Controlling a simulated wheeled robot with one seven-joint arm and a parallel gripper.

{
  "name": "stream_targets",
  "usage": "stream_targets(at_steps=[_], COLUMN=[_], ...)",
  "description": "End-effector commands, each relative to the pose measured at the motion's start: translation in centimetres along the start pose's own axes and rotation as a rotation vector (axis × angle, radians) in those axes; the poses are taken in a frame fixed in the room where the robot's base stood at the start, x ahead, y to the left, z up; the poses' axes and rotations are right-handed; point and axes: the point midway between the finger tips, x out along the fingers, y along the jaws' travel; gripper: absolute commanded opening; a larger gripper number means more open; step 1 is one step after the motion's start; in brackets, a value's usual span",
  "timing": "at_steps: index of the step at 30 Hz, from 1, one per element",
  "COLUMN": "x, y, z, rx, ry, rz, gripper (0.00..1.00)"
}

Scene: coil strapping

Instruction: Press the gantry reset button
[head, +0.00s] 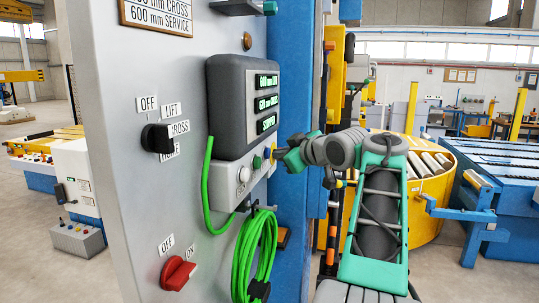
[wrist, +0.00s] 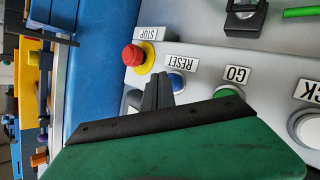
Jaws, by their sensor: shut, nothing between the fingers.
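The reset button (wrist: 178,84) is a blue button under the RESET label (wrist: 182,63) in the wrist view, partly hidden by my fingers. My gripper (wrist: 160,78) is shut and empty, its fingertips right beside the blue button on its left side. I cannot tell if they touch it. In the head view my gripper (head: 273,153) reaches the front of the grey button box (head: 231,193) and hides the blue button.
The red stop button (wrist: 132,55) on its yellow collar sits close left of my fingertips. The green GO button (wrist: 229,94) and a white button (wrist: 308,128) lie to the right. A green cable coil (head: 255,250) hangs below the box, near a red switch (head: 178,273).

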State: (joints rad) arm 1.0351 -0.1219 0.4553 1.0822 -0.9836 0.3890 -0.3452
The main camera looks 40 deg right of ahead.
Motion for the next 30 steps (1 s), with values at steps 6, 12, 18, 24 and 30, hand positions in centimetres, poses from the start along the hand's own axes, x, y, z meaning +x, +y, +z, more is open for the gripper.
stream_targets(at_steps=[6, 12, 18, 24, 30], x=[0.16, 0.33, 0.49, 0.66, 0.78], y=[-0.14, -0.27, -0.36, -0.48, -0.58], z=[-0.1, -0.23, -0.35, -0.48, -0.61], rx=[0.0, -0.001, 0.0, 0.0, -0.001], ry=[0.001, 0.001, 0.001, 0.001, 0.001], rz=[-0.001, -0.001, 0.0, 0.0, -0.001], gripper=[0.0, 0.0, 0.0, 0.0, 0.0])
